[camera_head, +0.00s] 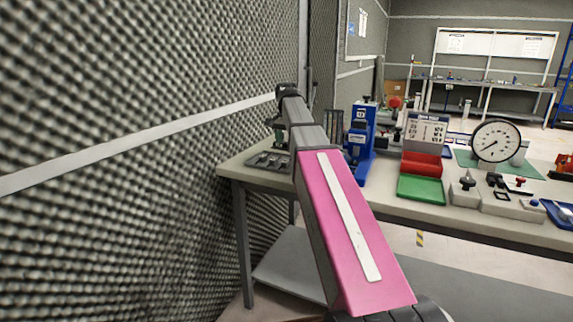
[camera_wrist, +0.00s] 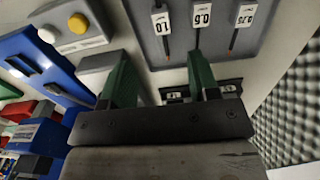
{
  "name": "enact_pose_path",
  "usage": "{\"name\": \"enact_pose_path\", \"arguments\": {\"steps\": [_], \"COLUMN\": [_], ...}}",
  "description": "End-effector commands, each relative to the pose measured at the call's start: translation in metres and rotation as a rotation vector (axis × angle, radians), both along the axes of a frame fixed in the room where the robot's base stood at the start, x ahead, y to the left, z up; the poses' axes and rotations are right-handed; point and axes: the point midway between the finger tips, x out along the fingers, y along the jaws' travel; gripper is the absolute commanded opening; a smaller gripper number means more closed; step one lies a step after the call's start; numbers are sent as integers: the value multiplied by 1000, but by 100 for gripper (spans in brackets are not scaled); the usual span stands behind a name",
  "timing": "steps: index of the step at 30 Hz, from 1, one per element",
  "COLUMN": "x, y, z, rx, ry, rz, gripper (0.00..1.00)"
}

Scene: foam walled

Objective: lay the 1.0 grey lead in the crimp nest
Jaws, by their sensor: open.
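The 1.0 lead (camera_wrist: 163,40) hangs from a white label marked 1.0 in the wrist view and lies in a grey tray (camera_wrist: 222,60). It is thin and dark. My gripper (camera_wrist: 158,60) is open, its two green fingers spread, with nothing seen between the tips; the 1.0 lead is just beyond them. In the head view the tray (camera_head: 256,167) is at the table's left end, and my arm hides most of my gripper. A blue press (camera_head: 361,135) stands right of my arm. I cannot make out the crimp nest for certain.
A foam wall (camera_head: 130,180) runs close on the left. A red bin (camera_head: 421,165), green tray (camera_head: 421,189) and dial gauge (camera_head: 496,141) stand on the table to the right.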

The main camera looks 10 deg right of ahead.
Motion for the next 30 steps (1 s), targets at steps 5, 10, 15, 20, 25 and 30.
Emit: {"name": "enact_pose_path", "arguments": {"steps": [5,10,15,20,25,30], "x": [-1,0,1,1,2,2], "y": [0,0,1,2,2,2], "z": [-27,-37,-51,-73,-86,-86], "rx": [0,0,0,0,0,0], "ry": [1,0,1,1,0,0], "rz": [0,0,1,0,0,0], "gripper": [55,55,55,55,55,55]}}
